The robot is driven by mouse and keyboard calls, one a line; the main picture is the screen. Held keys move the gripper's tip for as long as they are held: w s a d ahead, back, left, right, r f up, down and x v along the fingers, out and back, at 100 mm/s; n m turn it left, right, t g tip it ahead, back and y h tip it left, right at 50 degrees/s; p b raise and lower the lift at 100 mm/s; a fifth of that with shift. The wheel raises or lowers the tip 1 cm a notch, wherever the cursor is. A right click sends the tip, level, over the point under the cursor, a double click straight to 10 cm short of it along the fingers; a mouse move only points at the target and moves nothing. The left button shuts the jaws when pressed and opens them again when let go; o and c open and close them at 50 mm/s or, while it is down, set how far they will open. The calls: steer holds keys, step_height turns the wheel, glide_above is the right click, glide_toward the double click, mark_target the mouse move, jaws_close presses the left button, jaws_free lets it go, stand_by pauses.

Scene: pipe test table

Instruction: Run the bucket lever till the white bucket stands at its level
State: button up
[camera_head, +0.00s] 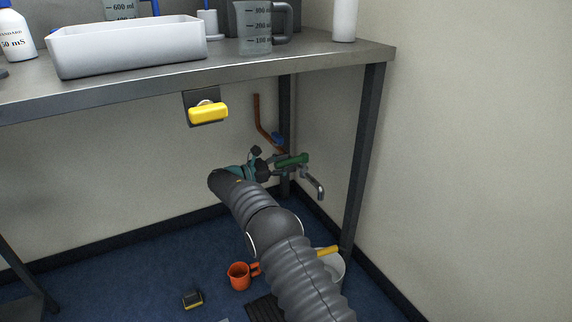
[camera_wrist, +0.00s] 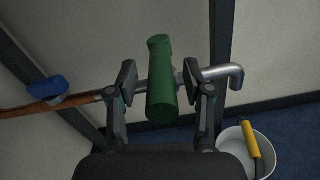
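A green lever (camera_head: 292,160) sits on a tap with a grey bent spout (camera_head: 315,186) under the table. My gripper (camera_wrist: 160,82) is open around the green lever, which also shows in the wrist view (camera_wrist: 161,88). A finger stands on each side, with a gap visible to both. The white bucket (camera_head: 337,268) stands on the floor, partly hidden by my arm. In the wrist view the bucket (camera_wrist: 268,170) is at lower right, with a yellow grip (camera_wrist: 250,139) on its handle. I see no water stream from the spout. The bucket's water level cannot be made out.
A table leg (camera_head: 364,150) stands to the right. A yellow handle (camera_head: 208,113) hangs under the table edge. An orange mug (camera_head: 238,276) and a small dark block (camera_head: 192,300) are on the floor.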

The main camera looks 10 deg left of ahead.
steer(key=shift+s+a, duration=0.1)
steer(key=shift+a, duration=0.05)
steer(key=v, duration=1.1)
steer(key=shift+s+a, duration=0.2)
steer(key=shift+a, duration=0.15)
